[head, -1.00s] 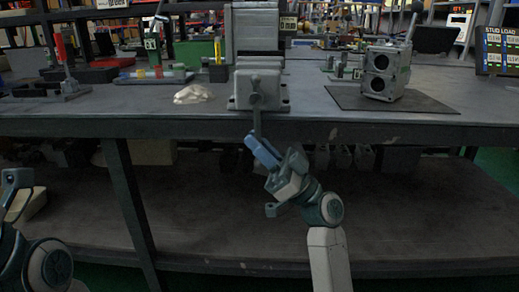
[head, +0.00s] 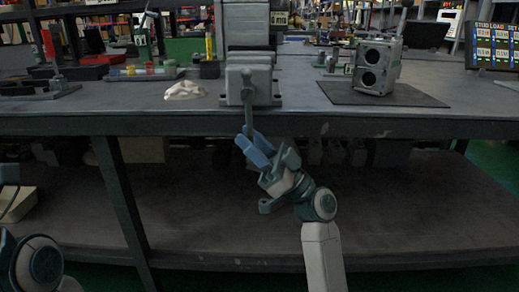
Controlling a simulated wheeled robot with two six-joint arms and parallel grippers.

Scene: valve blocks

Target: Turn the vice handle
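The grey vice (head: 250,84) stands at the front edge of the bench. Its handle (head: 248,112) is a thin bar hanging from the screw, nearly straight down past the bench edge. My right gripper (head: 256,143) reaches up from below with its blue fingers at the lower end of the handle. The two fingers show apart, with the bar's end at the gap between them; whether they touch it I cannot tell. My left arm is at the lower left, and its gripper (head: 10,190) is cut by the picture's left edge, so its fingers do not show clearly.
A grey valve block (head: 377,67) stands on a dark mat (head: 420,96) to the right. A crumpled pale cloth (head: 185,90) lies left of the vice. The bench's front edge (head: 400,129) is above my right arm, with a lower shelf (head: 200,225) behind the arm.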

